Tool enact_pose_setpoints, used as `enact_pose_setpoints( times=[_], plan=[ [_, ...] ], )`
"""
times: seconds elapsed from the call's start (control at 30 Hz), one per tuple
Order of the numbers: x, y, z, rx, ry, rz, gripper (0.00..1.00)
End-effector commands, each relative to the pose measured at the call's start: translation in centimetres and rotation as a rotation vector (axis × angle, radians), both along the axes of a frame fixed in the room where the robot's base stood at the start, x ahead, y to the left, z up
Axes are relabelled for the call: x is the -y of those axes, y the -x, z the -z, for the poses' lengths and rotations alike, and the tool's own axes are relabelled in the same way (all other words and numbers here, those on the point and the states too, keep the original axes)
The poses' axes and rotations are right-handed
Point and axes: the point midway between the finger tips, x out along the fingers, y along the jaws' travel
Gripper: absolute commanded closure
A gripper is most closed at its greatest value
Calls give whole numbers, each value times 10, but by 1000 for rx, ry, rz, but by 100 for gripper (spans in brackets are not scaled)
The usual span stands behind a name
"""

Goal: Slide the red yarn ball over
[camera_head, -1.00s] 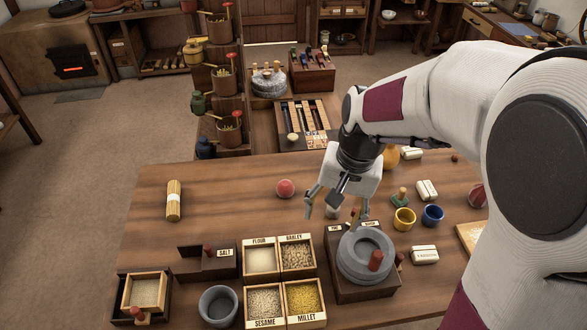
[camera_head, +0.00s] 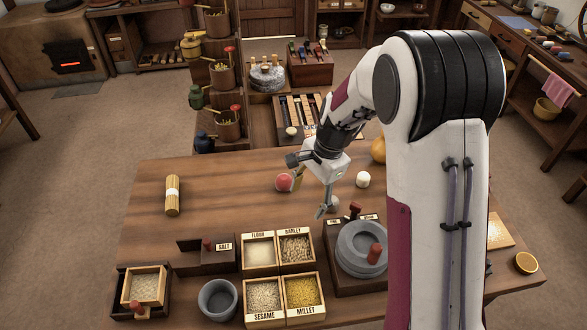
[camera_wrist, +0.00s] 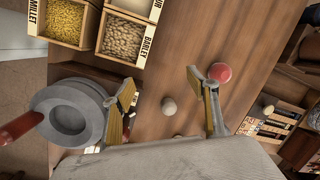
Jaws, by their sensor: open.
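The red yarn ball (camera_head: 283,182) rests on the wooden table (camera_head: 225,195), left of the middle of my reach in the head view. My gripper (camera_head: 311,196) is open and empty just to its right, pointing down. One finger partly overlaps the ball's right side in that view. In the wrist view the red ball (camera_wrist: 221,72) lies outside the right finger, close beside its tip, not between the fingers. Whether the finger touches it I cannot tell. A grey ball (camera_wrist: 169,106) shows between the fingers in the wrist view, apparently below on the table.
Grain boxes (camera_head: 285,231), a salt box (camera_head: 205,255) and a stone quern (camera_head: 361,250) stand along the near side. A white ball (camera_head: 363,179) sits to the right. The table between bundle and red ball is clear.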

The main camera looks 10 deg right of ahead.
Motion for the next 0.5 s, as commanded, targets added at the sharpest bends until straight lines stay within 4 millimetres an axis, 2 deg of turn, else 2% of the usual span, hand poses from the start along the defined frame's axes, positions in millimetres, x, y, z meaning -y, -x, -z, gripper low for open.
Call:
enact_pose_setpoints(
  times=[0.3,0.5],
  plan=[
    [-8,-42,42,-48,-46,297,41],
    [-13,-69,60,-69,-81,507,41]
  ],
)
